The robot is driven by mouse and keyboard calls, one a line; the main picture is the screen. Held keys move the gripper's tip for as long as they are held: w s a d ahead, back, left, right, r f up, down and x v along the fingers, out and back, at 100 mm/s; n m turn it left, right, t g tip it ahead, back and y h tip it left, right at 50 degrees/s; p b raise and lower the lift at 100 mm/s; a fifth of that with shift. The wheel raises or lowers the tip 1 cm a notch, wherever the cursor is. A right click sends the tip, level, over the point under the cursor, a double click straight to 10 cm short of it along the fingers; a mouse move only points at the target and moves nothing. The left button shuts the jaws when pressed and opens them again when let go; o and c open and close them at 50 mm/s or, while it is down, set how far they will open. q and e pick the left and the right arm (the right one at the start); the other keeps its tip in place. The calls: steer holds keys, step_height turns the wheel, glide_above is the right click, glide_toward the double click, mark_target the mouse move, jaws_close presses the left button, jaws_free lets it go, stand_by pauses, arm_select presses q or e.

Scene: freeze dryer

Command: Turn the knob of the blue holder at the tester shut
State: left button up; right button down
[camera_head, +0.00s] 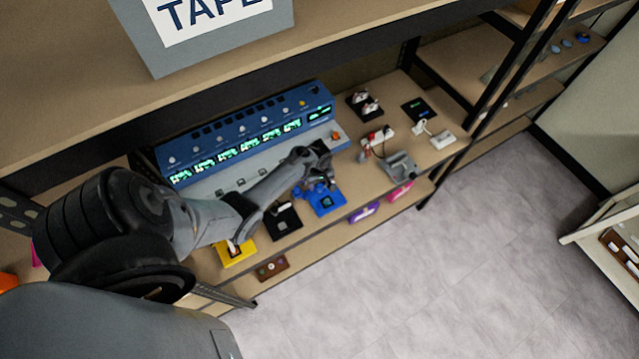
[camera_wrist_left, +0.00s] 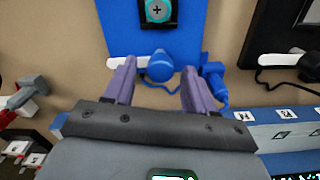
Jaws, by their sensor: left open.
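The blue holder (camera_head: 328,206) lies on the shelf board in front of the long blue tester (camera_head: 250,125) with its green displays. In the left wrist view the holder (camera_wrist_left: 190,40) is a blue plate with a dark square bearing a teal disc and plus mark. Its round blue knob (camera_wrist_left: 160,66) shows near the plate's lower edge, with a white lever (camera_wrist_left: 126,63) to its left. My left gripper (camera_head: 320,178) is open above the holder. In the left wrist view its two fingers (camera_wrist_left: 157,75) stand on either side of the knob; contact cannot be told.
A black holder (camera_head: 283,222) and a yellow holder (camera_head: 236,253) lie left of the blue one. A grey device (camera_head: 400,165) stands to the right. A box marked TAPE (camera_head: 215,40) sits on the upper shelf. The floor in front is clear.

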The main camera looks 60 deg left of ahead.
arm_select(q)
steer(key=shift+c, duration=0.2)
jaws_close()
